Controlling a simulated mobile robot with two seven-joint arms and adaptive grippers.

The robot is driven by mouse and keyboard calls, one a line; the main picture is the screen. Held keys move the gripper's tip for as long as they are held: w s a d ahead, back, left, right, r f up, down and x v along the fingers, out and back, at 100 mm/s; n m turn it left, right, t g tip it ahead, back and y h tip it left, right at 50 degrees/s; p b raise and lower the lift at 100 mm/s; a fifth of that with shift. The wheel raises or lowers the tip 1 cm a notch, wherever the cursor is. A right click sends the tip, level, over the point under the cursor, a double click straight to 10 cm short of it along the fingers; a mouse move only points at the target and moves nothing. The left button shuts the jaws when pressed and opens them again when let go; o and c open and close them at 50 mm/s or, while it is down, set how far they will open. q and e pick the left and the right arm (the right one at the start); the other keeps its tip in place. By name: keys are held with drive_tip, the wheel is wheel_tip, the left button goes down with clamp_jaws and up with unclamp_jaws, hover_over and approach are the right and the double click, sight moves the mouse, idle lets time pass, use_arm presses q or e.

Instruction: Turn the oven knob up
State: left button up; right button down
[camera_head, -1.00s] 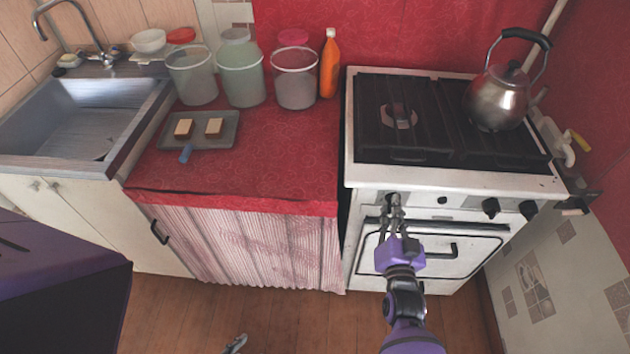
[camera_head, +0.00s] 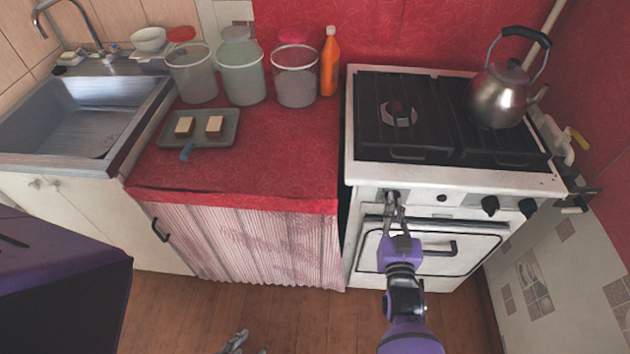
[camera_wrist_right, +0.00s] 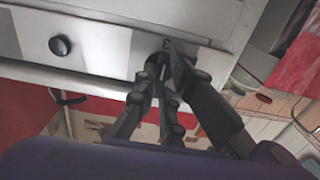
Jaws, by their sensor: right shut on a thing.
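The white oven stove (camera_head: 366,181) stands at the right with a row of dark knobs on its front panel. My right gripper (camera_head: 394,203) is at the leftmost knob (camera_head: 391,193), its fingers closed around it. In the right wrist view the fingertips (camera_wrist_right: 162,68) meet at the panel and hide most of that knob. My left gripper (camera_head: 240,341) shows only in part at the bottom edge, low over the floor and far from the stove; its jaws are unclear.
Other knobs (camera_head: 491,206) sit farther right on the panel. A kettle (camera_head: 498,97) stands on the right of the black hob. The red counter (camera_head: 270,160) lies to the left.

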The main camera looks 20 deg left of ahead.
use_arm(q)
drive_tip(key=shift+w, duration=0.15)
use_arm(e)
drive_tip(key=c, duration=1.8)
unclamp_jaws()
drive_tip(key=shift+c, duration=0.2)
use_arm(q)
drive_tip(key=shift+w+d+r, duration=0.1)
drive_tip(key=shift+w+r, duration=0.05)
drive_tip(key=shift+w, duration=0.45)
drive_tip(key=shift+w+d+r, duration=0.1)
drive_tip(key=shift+w+r, duration=0.05)
drive_tip(key=shift+w, duration=0.4)
use_arm(e)
drive_tip(key=v, duration=1.2)
use_arm(q)
drive_tip(key=shift+s+f, duration=0.1)
drive_tip(key=shift+s, duration=0.2)
